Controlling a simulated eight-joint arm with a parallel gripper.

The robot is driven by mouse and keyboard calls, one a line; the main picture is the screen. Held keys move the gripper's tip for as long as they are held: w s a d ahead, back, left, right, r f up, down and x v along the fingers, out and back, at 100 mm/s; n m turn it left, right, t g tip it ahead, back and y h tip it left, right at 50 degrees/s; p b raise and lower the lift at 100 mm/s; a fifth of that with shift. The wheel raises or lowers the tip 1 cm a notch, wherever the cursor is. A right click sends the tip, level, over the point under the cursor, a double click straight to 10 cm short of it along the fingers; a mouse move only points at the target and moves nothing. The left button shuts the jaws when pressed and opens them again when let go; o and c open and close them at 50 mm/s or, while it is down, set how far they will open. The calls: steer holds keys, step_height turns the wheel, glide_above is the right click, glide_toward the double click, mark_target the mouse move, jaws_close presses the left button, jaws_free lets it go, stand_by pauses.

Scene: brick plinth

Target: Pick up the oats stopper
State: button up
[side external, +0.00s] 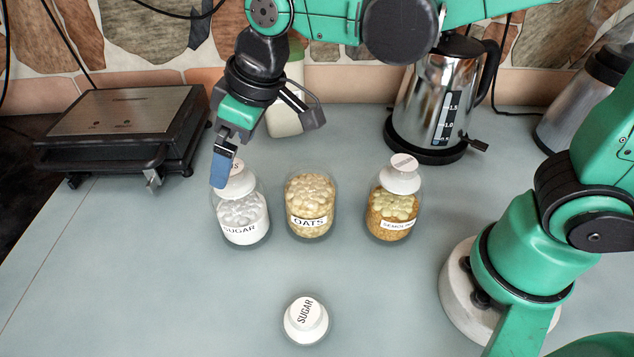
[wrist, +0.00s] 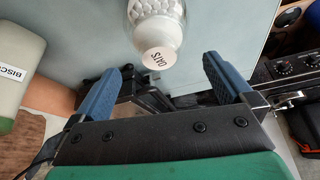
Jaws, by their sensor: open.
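The oats stopper (side external: 236,179) is white with a round labelled top and sits on the sugar jar (side external: 241,217), a glass jar of white contents at the left of the row. In the wrist view the oats stopper (wrist: 157,58) shows its OATS label, just beyond the fingertips. My gripper (side external: 224,166) is open with blue fingers, at the stopper's height and close beside it. In the wrist view my gripper (wrist: 168,70) has nothing between its fingers. The oats jar (side external: 311,208) stands open, without a stopper, to the right of the sugar jar.
The semolina jar (side external: 394,208) has a stopper on it. The sugar stopper (side external: 305,319) lies on the front counter. A black grill (side external: 125,130), a kettle (side external: 440,100) and a biscuit container (wrist: 20,55) stand around. The front left counter is clear.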

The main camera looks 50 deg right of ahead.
steer(key=shift+x, duration=2.05)
steer(key=c, duration=1.1)
